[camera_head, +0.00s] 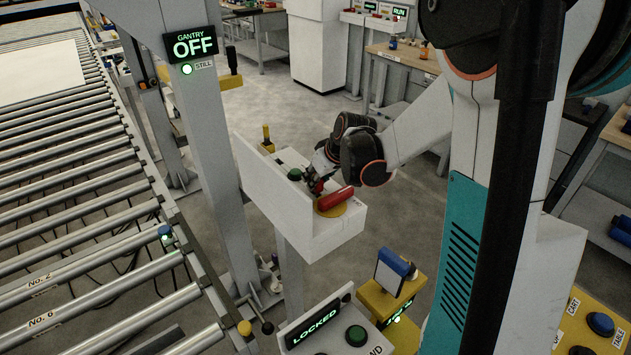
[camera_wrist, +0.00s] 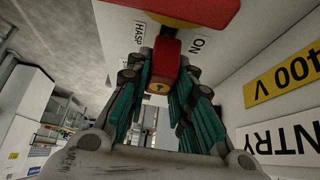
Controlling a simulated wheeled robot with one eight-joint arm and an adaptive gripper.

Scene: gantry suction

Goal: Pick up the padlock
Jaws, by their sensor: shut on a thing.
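The padlock (camera_wrist: 165,62) has a red body and a brass-coloured end with a keyhole, seen in the wrist view. My gripper (camera_wrist: 160,80) is shut on it, with a teal-padded finger on each side. The padlock is beside the HASP label on the white switch box; its shackle is hidden, so I cannot tell whether it passes through the hasp. In the head view my gripper (camera_head: 319,178) is at the box, just left of the red switch handle, and a small red part of the padlock (camera_head: 317,187) shows.
The red handle (camera_head: 335,198) sits on a yellow disc on the white box (camera_head: 330,232). A white upright panel (camera_head: 262,178) stands left of my gripper. The gantry sign (camera_head: 194,46) reads OFF, and a lower panel (camera_head: 318,325) reads LOCKED. Roller conveyors lie left.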

